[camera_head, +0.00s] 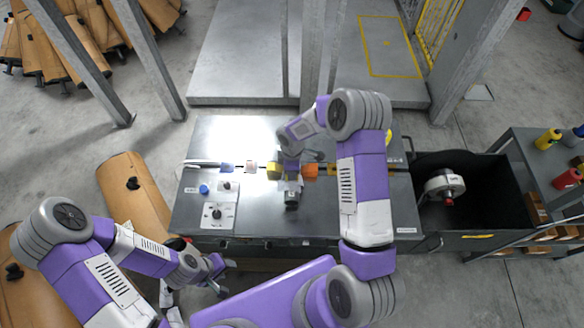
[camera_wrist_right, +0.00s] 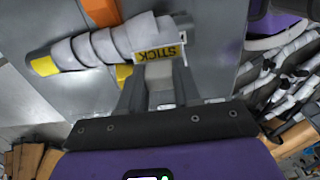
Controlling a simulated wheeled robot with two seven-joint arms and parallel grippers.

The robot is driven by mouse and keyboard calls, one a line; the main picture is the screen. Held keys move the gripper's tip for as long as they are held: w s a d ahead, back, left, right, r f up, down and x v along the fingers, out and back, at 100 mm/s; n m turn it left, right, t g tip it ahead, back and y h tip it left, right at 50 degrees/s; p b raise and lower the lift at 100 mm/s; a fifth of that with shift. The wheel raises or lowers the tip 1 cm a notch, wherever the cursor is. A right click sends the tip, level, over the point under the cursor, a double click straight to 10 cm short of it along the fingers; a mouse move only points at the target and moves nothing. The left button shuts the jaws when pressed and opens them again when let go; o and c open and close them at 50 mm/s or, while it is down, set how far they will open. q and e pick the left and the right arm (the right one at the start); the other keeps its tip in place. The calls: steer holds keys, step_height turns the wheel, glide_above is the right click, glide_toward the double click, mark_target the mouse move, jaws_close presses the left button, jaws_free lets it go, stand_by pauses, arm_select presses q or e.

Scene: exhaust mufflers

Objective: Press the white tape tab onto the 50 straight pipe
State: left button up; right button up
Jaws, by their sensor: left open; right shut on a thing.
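In the right wrist view a pipe wrapped in pale grey-white tape (camera_wrist_right: 105,45), with a yellow end at left, lies across the upper left. My left gripper (camera_head: 218,279) is open and empty, off the bench's front left.
The grey bench (camera_head: 340,215) carries a yellow block (camera_head: 273,170), an orange block (camera_head: 311,170) and a control panel (camera_head: 217,205) at left. A black bin (camera_head: 478,205) holding a white muffler part (camera_head: 443,185) stands at right. The bench's front right is clear.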

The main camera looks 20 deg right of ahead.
steer(key=b, duration=0.3)
glide_above(292, 186)
steer(key=shift+f, duration=2.55)
steer(key=shift+w+f+b, duration=0.1)
steer(key=shift+f+b, duration=0.75)
steer(key=shift+f, duration=0.05)
steer(key=shift+f+b, duration=0.4)
steer(key=shift+r, duration=0.15)
steer(key=shift+r+p, duration=0.3)
steer(key=shift+r, duration=0.1)
steer(key=shift+f+b, duration=0.5)
steer(key=shift+f, duration=0.05)
steer(key=shift+r, duration=0.1)
steer(key=shift+r+p, duration=2.3)
steer(key=shift+r, duration=1.15)
